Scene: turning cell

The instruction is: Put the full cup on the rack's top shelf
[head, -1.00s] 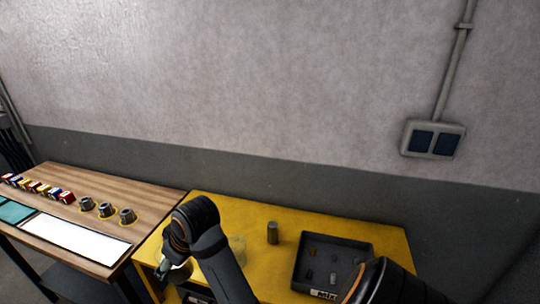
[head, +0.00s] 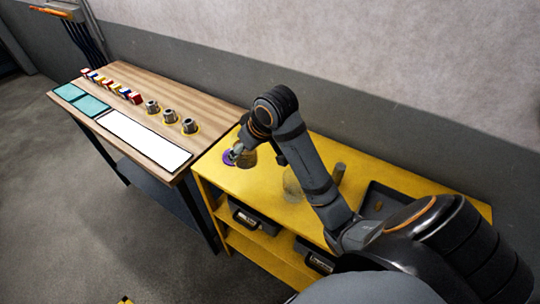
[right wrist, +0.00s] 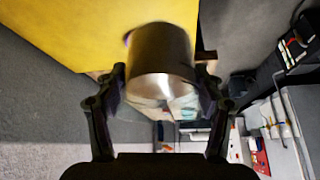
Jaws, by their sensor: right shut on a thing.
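The yellow rack (head: 222,183) stands in the middle of the head view, with its top shelf and lower shelves showing. My right gripper (head: 238,153) is over the left end of the top shelf. In the right wrist view my gripper (right wrist: 160,84) is shut on a metal cup (right wrist: 161,50), with a finger on each side. The cup also shows, small, in the head view (head: 249,158). A purple ring mark (head: 228,159) lies on the top shelf beside the cup. I cannot tell whether the cup touches the shelf. My left gripper is out of view.
A clear glass-like object (head: 292,188), a grey cylinder (head: 340,171) and a dark tray (head: 372,194) are on the rack top, right of the cup. Dark bins (head: 246,218) sit below. A wooden table (head: 140,92) with blocks and several metal pieces stands left.

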